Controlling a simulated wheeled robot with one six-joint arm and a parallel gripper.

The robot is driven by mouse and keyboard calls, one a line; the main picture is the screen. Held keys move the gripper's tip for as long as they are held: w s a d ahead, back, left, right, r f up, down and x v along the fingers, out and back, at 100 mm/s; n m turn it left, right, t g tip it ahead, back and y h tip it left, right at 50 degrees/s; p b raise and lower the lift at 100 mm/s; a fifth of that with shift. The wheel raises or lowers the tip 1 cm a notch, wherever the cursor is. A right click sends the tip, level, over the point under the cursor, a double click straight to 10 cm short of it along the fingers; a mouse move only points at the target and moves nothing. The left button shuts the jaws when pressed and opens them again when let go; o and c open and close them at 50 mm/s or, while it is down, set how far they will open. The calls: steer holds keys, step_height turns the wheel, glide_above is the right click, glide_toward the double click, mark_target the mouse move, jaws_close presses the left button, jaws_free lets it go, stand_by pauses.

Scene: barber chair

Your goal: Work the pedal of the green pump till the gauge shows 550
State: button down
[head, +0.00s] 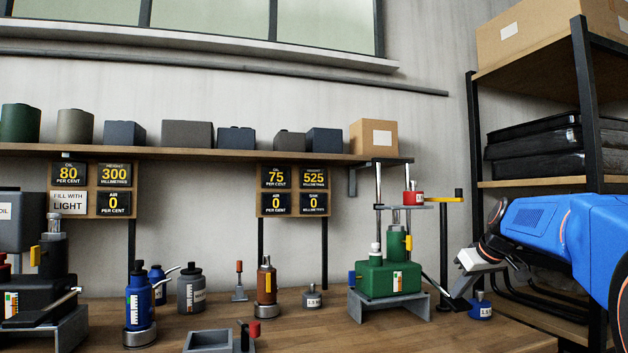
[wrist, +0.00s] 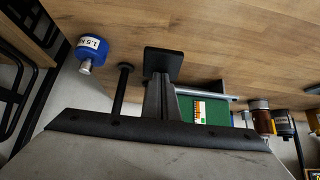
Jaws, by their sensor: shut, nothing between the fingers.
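The green pump (head: 376,281) stands on a grey stand at the right of the bench; its side also shows in the wrist view (wrist: 203,111). Its thin rod slopes down to the right to a flat black pedal pad (head: 459,304), which also shows in the wrist view (wrist: 163,60). My gripper (head: 463,288) is shut and empty, right at the pad. Its fingers (wrist: 160,98) overlap the pad in the wrist view; I cannot tell whether they touch. The gauge board (head: 293,190) behind the pump reads height 525, oil 75, air 0 and sink 0.
A black post with a yellow arm (head: 442,199) stands close to my gripper. A blue weight (head: 480,306) sits just right of the pad. A black shelf rack (head: 590,185) stands at the right. Several other pumps and bottles occupy the bench's left.

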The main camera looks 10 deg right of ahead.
steer(key=shift+s+r, duration=0.2)
steer(key=shift+r, duration=1.2)
steer(key=shift+s+r, duration=0.15)
steer(key=shift+r, duration=1.25)
steer(key=f, duration=0.5)
steer(key=shift+w+f, duration=0.35)
steer(key=shift+s+r, duration=0.2)
steer(key=shift+r, duration=1.25)
steer(key=shift+s+r, duration=0.15)
steer(key=shift+r, duration=1.25)
steer(key=shift+w+f, duration=0.2)
steer(key=shift+f, duration=1.25)
steer(key=shift+w+f, duration=0.15)
steer(key=shift+f, duration=1.25)
steer(key=shift+s+r, duration=0.2)
steer(key=shift+r, duration=1.25)
steer(key=shift+s+r, duration=0.15)
steer(key=shift+r, duration=1.25)
